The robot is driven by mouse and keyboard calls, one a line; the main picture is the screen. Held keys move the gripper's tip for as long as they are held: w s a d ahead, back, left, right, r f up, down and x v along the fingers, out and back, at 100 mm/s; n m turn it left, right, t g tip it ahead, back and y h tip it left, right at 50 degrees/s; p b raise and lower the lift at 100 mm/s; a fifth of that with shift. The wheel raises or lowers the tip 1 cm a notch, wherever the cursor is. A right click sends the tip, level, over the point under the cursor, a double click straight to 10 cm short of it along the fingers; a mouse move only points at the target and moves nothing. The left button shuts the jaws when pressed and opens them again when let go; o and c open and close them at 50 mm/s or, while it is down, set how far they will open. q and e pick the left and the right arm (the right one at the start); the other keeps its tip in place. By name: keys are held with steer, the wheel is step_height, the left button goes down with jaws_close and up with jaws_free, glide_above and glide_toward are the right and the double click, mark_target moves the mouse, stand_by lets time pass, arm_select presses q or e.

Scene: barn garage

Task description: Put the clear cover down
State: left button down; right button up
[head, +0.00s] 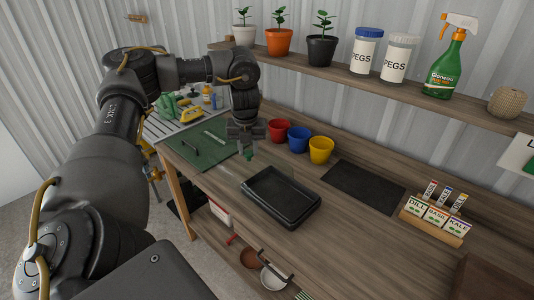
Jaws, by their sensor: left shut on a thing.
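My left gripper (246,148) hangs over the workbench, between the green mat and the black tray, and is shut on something. A small green bit shows at its fingertips. The clear cover (271,164) is very faint; a see-through shape seems to hang at the gripper, above and behind the tray. Its edges are hard to make out. The black tray (297,220) sits on the bench to the lower right of the gripper, its dark inside showing. My right gripper is not in view.
Red (278,130), blue (298,138) and yellow (321,149) pots stand behind the tray. A dark flat mat (364,187) lies to the right, then a wooden holder (431,229) with seed packets. The green mat (190,158) holds small tools. A shelf (400,85) runs above.

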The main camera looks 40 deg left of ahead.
mark_target(241, 162)
arm_select(q)
steer(key=shift+s+a+r, duration=0.35)
steer(key=shift+s, duration=0.25)
steer(key=shift+s+a+r, duration=0.3)
steer(key=shift+s, duration=0.3)
steer(key=w+d+n, duration=0.1)
steer(key=d+n, duration=0.2)
steer(key=d, duration=0.1)
steer(key=w+d+r+n+g+b, duration=0.1)
steer(key=d+n, duration=0.2)
steer(key=d, duration=0.2)
steer(key=w+d+n+b, duration=0.1)
steer(key=d+n, duration=0.3)
steer(key=d, duration=0.1)
steer(key=shift+w+r+g+y, duration=0.15)
steer(key=shift+r+g+y, duration=0.1)
steer(key=shift+g+y, duration=0.05)
steer(key=s+d+n+g+h+b, duration=0.1)
steer(key=s+d+n+b, duration=0.2)
steer(key=d+n, duration=1.1)
steer(key=shift+s+d+g, duration=0.3)
steer(key=shift+s+d, duration=0.1)
steer(key=shift+d, duration=0.85)
